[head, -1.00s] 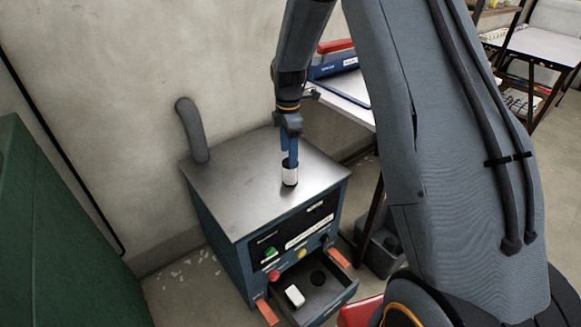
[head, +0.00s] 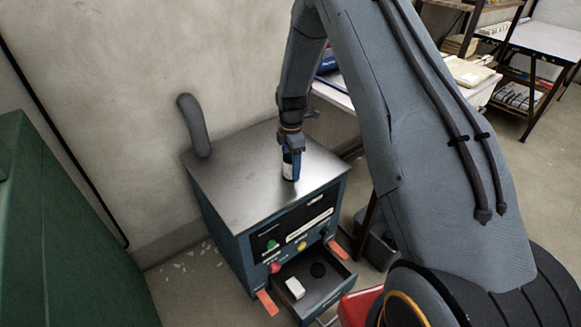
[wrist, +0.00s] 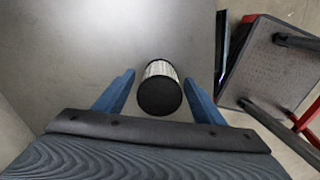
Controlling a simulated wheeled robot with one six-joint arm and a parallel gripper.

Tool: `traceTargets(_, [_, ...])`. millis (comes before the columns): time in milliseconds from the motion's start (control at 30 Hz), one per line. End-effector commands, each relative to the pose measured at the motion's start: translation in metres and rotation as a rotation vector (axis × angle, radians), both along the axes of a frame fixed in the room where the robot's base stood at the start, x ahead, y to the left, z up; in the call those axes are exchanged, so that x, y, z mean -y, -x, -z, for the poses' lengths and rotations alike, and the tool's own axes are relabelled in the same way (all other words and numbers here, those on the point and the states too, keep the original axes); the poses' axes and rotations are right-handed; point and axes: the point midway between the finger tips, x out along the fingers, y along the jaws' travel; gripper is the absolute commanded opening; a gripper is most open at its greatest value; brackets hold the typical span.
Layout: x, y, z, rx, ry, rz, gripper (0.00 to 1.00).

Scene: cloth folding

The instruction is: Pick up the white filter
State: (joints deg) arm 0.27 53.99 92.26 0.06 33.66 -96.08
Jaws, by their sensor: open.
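The white filter (wrist: 160,70) is a short upright cylinder with pale pleated sides and a black end. It stands on the metal top of the blue cabinet. In the head view the filter (head: 287,170) is partly hidden by a blue finger. My gripper (wrist: 161,92) is open, with its two blue fingers on either side of the filter and a gap visible on each side. In the head view my gripper (head: 290,163) is low over the cabinet top, at the filter.
The blue cabinet (head: 222,180) has a grey pipe (head: 194,125) at its back left. Its open drawer (head: 322,288) holds a white block (head: 295,288) and a dark round thing. A green cabinet (head: 70,230) stands at left, and a table lies behind my arm. The metal top around the filter is clear.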

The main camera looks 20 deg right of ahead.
Motion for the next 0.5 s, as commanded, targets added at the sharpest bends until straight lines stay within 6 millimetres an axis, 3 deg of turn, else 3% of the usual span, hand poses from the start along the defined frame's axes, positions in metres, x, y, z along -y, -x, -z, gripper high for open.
traceTargets(133, [-0.0001, -0.0001, -0.0004, 0.000, 0.000, 0.000, 0.62])
traceTargets(367, [-0.0002, 0.0000, -0.0005, 0.000, 0.000, 0.000, 0.23])
traceTargets(500, [-0.0002, -0.0001, -0.0007, 0.000, 0.000, 0.000, 0.19])
